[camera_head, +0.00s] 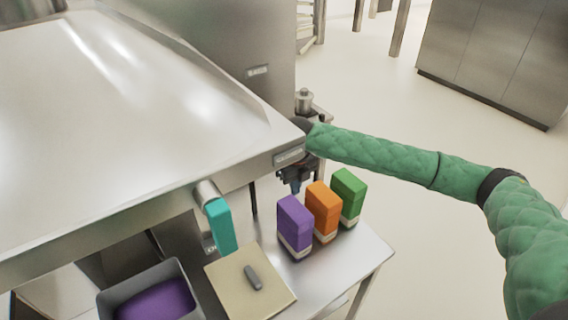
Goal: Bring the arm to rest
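My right arm, in a green quilted sleeve, comes in from the right edge and reaches to the corner of a steel hood. My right gripper (292,183) is small and dark, just under that corner and behind the purple box (294,222). Its fingers are partly hidden, so I cannot tell whether it is open or shut, or whether it touches the box. My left gripper is not in view.
An orange box (322,209) and a green box (348,194) stand beside the purple one on a steel table (345,262). A beige board (229,284), a teal object (220,228) and a grey bin (188,272) with purple contents are left. Open floor lies right.

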